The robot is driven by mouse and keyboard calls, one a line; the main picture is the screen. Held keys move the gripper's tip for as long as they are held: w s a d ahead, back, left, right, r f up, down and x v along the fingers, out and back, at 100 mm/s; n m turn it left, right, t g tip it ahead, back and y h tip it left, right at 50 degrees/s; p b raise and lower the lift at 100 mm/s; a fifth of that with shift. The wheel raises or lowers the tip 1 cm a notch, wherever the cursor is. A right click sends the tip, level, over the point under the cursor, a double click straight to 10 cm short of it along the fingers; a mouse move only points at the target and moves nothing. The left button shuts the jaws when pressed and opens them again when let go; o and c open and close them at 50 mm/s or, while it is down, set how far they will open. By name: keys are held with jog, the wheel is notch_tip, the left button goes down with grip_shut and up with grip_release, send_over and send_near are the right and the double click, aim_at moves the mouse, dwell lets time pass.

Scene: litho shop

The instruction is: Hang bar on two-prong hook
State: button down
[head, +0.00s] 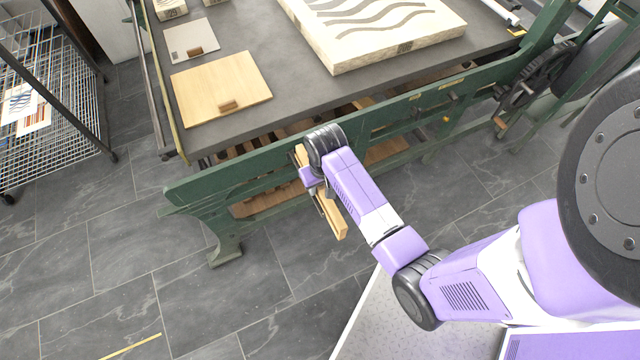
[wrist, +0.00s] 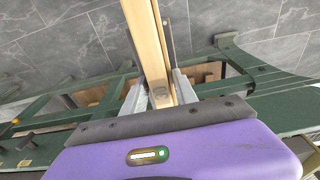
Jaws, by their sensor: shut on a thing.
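The bar (head: 334,217) is a long pale wooden piece, in front of the green press frame in the head view. My gripper (head: 311,183) is shut on it, largely hidden by my own wrist. In the wrist view the bar (wrist: 147,42) runs from between the fingertips of my gripper (wrist: 160,93) up past the top edge. A thin grey strip (wrist: 170,47) lies alongside the bar; I cannot tell if it is part of it. I cannot make out a two-prong hook in either view.
The green press frame (head: 190,192) stands close behind my gripper, with a grey bed (head: 235,50) above. On the bed are a wooden board (head: 220,88), a grey plate (head: 190,40) and a large stone (head: 375,25). A wire rack (head: 50,100) stands left.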

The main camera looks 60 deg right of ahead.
jog(key=c, duration=0.9)
grip_release()
jog(key=r, duration=0.8)
jog(key=shift+s+a, duration=0.3)
jog(key=shift+s, duration=0.05)
jog(key=shift+f, duration=0.1)
